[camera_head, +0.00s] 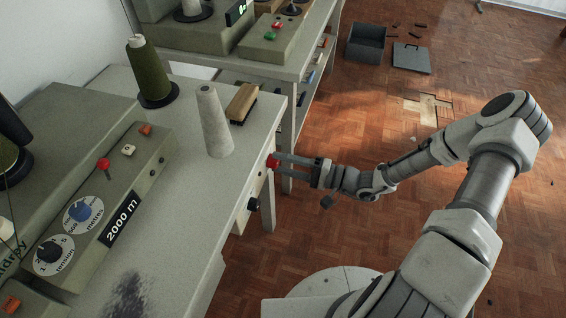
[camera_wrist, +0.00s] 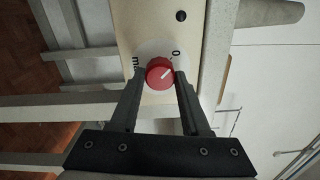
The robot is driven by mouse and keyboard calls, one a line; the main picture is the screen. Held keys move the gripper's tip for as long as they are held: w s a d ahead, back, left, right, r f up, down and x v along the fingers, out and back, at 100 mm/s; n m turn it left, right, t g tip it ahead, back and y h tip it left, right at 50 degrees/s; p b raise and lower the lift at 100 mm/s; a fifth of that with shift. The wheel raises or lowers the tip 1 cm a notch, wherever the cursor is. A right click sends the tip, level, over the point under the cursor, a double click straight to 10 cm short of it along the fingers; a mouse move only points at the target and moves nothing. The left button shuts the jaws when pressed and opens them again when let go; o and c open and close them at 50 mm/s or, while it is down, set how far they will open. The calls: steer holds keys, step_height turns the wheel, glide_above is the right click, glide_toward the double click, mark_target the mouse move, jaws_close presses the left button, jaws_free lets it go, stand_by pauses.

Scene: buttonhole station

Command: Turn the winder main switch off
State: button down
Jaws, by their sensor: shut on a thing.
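The winder main switch is a red round knob (camera_wrist: 157,77) on a pale plate (camera_wrist: 150,20) with a white dial. In the head view the knob (camera_head: 271,162) sits on the front edge of the bench. A "0" mark shows above and right of the knob in the wrist view, and partly hidden "ma" lettering is at its left. The knob's white line points up and right, roughly toward the "0"; I cannot tell if it lines up exactly. My gripper (camera_head: 283,164) is shut on the knob, one finger on each side, as the wrist view (camera_wrist: 160,82) also shows.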

steer(key=shift+c, duration=1.8)
jaws_free()
steer(key=p+v, duration=0.2)
steer(key=v, duration=1.5)
steer(key=shift+d, duration=0.25)
steer(key=shift+r, duration=0.1)
